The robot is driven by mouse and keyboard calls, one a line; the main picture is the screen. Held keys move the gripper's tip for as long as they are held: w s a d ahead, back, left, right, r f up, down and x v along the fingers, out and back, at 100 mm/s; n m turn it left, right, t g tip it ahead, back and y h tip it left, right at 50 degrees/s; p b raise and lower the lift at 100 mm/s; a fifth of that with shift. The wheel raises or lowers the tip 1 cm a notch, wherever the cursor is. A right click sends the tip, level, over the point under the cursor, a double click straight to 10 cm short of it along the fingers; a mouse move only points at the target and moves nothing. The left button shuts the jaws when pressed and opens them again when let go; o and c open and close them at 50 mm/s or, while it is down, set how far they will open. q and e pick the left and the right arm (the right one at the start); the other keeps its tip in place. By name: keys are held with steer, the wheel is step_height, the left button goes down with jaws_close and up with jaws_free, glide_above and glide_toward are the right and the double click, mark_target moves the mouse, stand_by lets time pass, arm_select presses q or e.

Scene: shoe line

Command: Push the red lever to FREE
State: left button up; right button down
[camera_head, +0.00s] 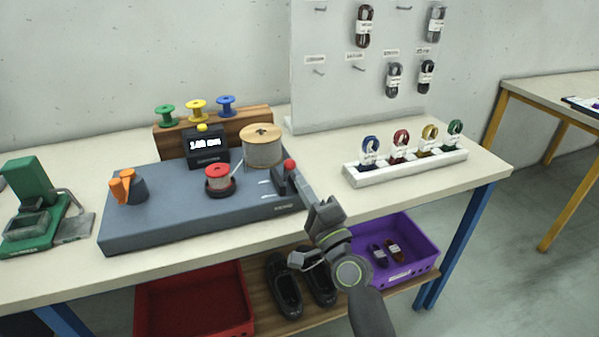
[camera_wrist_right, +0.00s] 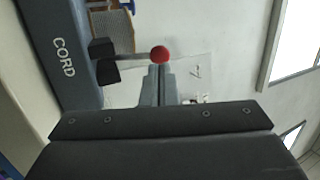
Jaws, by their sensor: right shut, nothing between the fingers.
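The lever has a red ball knob (camera_head: 289,163) and stands on a dark mount at the right end of the grey-blue machine base (camera_head: 200,215). My right gripper (camera_head: 303,180) comes in from the lower right, and its fingertips are close beside the lever. In the right wrist view the red knob (camera_wrist_right: 160,54) is just beyond the tips of the shut fingers (camera_wrist_right: 159,72), and its thin rod runs left to a dark block (camera_wrist_right: 104,62). I cannot tell whether the fingers touch the knob. The FREE marking is not readable. My left gripper is not in view.
A white rack (camera_head: 405,170) of colored laces stands to the right. Red (camera_head: 195,305) and purple (camera_head: 425,250) bins sit below the tabletop.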

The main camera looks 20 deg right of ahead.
steer(key=shift+x, duration=1.15)
